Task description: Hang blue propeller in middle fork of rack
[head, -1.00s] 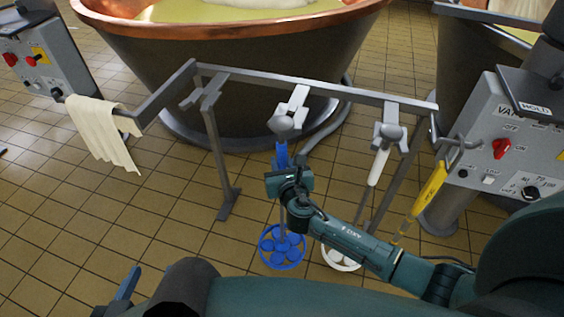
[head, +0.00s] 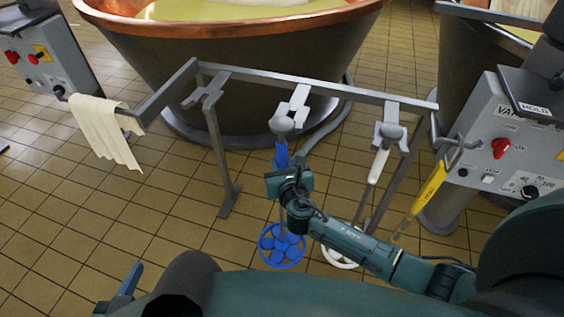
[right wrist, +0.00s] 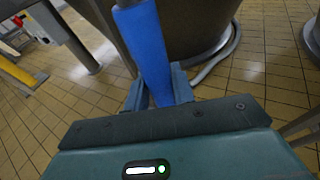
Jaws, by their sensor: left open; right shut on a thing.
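The blue propeller hangs upright, with a grey knob on top, a blue grip (head: 282,154) and a round blue bladed wheel (head: 282,246) near the floor. My right gripper (head: 281,172) is shut on the blue grip, which also shows large between the fingers in the right wrist view (right wrist: 148,55). The rack (head: 330,92) has three forks. The knob overlaps the front end of the middle fork (head: 297,97) in the head view; I cannot tell whether it rests in it. My left gripper (head: 130,281) is open and empty at the lower left, partly hidden.
A white propeller (head: 378,166) hangs in the right fork, its wheel partly behind my right arm. The left fork (head: 209,92) is empty. A cloth (head: 105,130) drapes over the rack's left arm. A yellow tool (head: 430,185) hangs by the control box (head: 505,140). A copper vat (head: 220,60) stands behind.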

